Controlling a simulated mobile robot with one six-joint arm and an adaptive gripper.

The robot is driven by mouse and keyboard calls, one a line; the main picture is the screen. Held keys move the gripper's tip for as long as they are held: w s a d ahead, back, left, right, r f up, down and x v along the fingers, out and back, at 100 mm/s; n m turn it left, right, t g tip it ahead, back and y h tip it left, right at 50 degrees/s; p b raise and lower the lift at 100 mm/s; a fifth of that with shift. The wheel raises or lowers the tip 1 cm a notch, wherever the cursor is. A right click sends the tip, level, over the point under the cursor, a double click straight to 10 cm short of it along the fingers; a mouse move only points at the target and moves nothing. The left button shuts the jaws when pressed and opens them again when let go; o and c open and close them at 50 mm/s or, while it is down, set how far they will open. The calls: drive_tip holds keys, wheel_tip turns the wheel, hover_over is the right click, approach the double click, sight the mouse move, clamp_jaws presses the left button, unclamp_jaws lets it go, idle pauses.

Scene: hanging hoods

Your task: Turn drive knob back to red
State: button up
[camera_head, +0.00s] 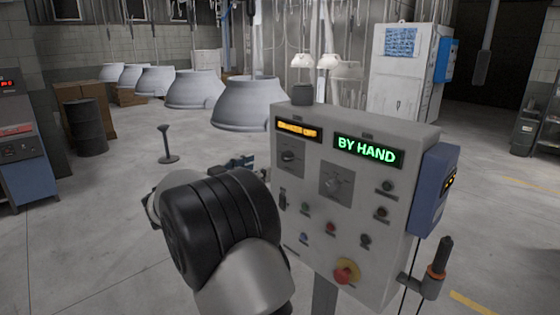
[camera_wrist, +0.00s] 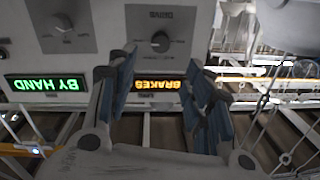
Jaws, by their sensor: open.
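The grey control panel (camera_head: 310,215) has two rotary knobs on square plates. The left knob (camera_head: 289,156) sits under an amber display (camera_head: 298,129); the other knob (camera_head: 334,184) sits under a green BY HAND display (camera_head: 368,151). In the upside-down wrist view, the left knob (camera_wrist: 160,42) is a dark dial on a grey plate with a blurred label, and the amber display (camera_wrist: 156,85) reads BRAKES.
A red mushroom button (camera_head: 345,273) is low on the panel, below several small buttons. A blue box (camera_head: 435,187) is on its right side. Grey hoods (camera_head: 250,104) hang close behind, left of the panel. A floor stand (camera_head: 166,145) and barrel (camera_head: 86,127) are left.

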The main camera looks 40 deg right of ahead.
sight(284, 157)
drive_tip(key=d, duration=0.3)
drive_tip(key=w+d, duration=0.1)
drive_tip(key=d, duration=0.6)
drive_tip(key=shift+w+d, duration=0.2)
drive_tip(key=shift+d, duration=0.15)
drive_tip(key=shift+c, duration=0.4)
drive_tip(key=c, duration=1)
